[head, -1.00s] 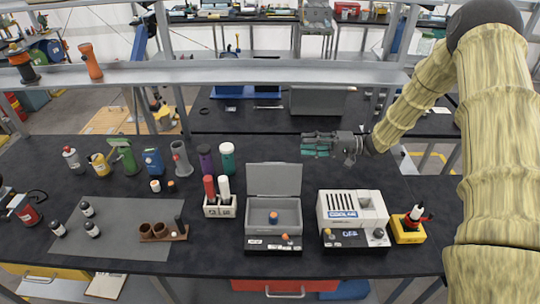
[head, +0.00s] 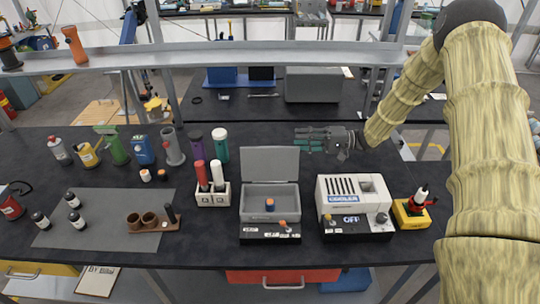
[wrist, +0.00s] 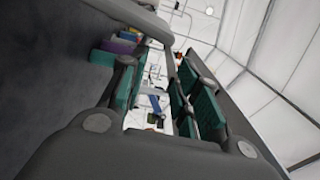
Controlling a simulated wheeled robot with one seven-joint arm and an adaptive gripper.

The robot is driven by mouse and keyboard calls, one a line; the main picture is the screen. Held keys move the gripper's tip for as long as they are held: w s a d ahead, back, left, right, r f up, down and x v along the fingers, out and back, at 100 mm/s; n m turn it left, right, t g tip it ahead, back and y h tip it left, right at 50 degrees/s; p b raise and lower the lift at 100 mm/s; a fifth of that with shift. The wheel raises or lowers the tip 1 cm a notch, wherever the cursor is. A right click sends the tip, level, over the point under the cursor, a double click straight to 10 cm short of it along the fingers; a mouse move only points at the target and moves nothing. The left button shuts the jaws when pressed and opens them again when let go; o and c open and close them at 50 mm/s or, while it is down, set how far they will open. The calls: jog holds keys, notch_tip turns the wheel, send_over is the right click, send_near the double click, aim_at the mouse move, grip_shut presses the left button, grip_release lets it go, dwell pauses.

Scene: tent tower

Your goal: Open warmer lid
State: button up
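The warmer is a grey box (head: 246,203) on the dark bench, with a black front panel carrying an orange knob (head: 283,224). Its grey lid (head: 270,162) stands raised at the back, so the inside shows. A small orange-and-blue capped item (head: 269,204) sits inside. My gripper (head: 303,139) hangs above the bench, behind and to the right of the raised lid, apart from it. Its teal-padded fingers point left. In the wrist view the fingers (wrist: 160,95) are spread with an empty gap between them.
The white cooler (head: 343,200), reading OFF, stands right of the warmer. A white two-slot holder (head: 212,195) with red and white tubes stands left. A metal shelf (head: 200,58) crosses above the bench. Bottles line the back left. Bench behind the cooler is clear.

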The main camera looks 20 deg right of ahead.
aim_at(270, 147)
jog(key=a+f, duration=0.1)
jog(key=a, duration=0.2)
jog(key=w+a+p, duration=0.1)
jog(key=a, duration=0.2)
jog(key=w+a+f+p, duration=0.1)
jog(key=a, duration=0.2)
jog(key=shift+w+f, duration=0.25)
jog(key=shift+f, duration=0.1)
jog(key=shift+x, duration=0.8)
jog(key=shift+f, duration=0.15)
grip_shut()
